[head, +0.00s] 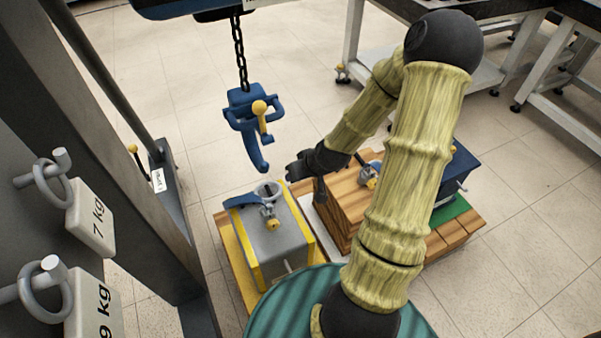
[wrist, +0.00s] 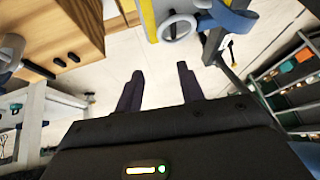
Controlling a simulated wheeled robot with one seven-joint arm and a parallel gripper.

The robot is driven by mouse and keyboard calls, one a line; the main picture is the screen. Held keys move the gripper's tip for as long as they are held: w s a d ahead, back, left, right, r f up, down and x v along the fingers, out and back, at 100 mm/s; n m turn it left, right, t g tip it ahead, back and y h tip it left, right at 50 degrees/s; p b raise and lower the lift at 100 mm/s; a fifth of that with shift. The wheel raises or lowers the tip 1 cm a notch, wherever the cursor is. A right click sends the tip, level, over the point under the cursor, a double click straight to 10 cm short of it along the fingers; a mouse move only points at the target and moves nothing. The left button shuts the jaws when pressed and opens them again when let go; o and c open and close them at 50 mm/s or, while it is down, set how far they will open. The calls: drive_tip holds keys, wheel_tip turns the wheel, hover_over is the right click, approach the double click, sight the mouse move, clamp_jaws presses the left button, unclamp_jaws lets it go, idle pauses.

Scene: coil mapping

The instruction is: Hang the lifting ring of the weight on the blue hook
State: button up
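The grey weight (head: 280,238) with yellow edges stands low at the centre of the head view. Its metal lifting ring (head: 268,190) stands up on top, and the ring also shows at the top of the wrist view (wrist: 178,27). The blue hook (head: 252,120), with a yellow-knobbed lever, hangs from a chain above and slightly left of the ring, apart from it. My gripper (head: 303,170) is just right of the ring and hook in the head view. In the wrist view its dark fingers (wrist: 158,90) are spread with nothing between them.
A wooden crate (head: 344,205) stands right of the weight, partly behind my arm. A dark column (head: 115,130) and wall pegs with a 7 kg plate (head: 92,218) are at left. A blue part (head: 242,201) lies on the weight's top. Open floor lies behind the hook.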

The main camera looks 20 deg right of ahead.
sight(280, 185)
drive_tip(key=b+x, duration=0.4)
drive_tip(key=x, duration=1.2)
clamp_jaws()
drive_tip(key=shift+r+p, duration=2.45)
drive_tip(key=shift+r, duration=0.45)
drive_tip(key=shift+s+r, duration=0.1)
drive_tip(key=shift+r, duration=0.1)
